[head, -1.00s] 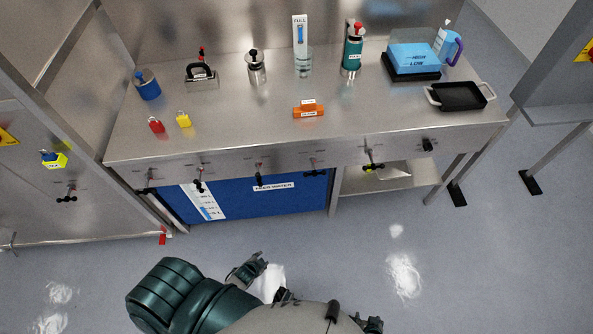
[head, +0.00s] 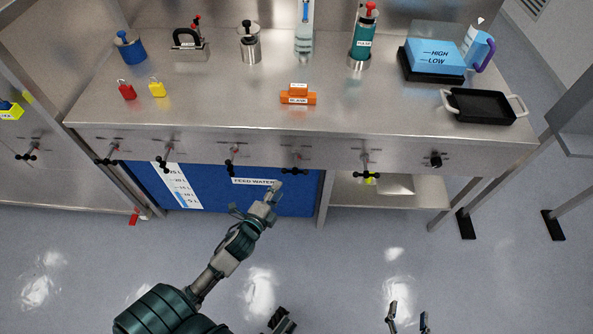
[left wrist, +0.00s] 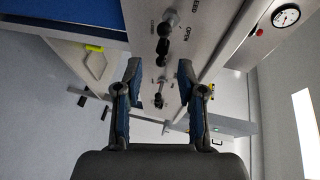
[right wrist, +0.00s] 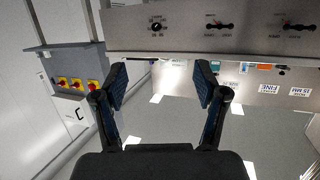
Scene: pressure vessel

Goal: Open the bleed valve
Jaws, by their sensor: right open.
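Several small valves with black handles line the front panel of the steel bench. I cannot read in the head view which one is the bleed valve. My left gripper (head: 270,200) is in front of the panel, just below the valve (head: 294,168) near the middle. In the left wrist view the left gripper (left wrist: 158,72) is open and empty. A black-handled valve (left wrist: 163,46) lies beyond its fingertips, beside an OPEN mark and a partly cut label. A second valve (left wrist: 158,96) shows between the fingers. My right gripper (right wrist: 161,75) is open and empty, low in front of the bench (head: 408,314).
A blue FEED WATER tank (head: 230,195) stands under the bench. The bench top (head: 220,105) holds padlocks, an orange block (head: 298,97), canisters, a blue box (head: 435,57) and a black tray (head: 482,106). A lower shelf (head: 390,195) and bench legs are at right. The floor in front is clear.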

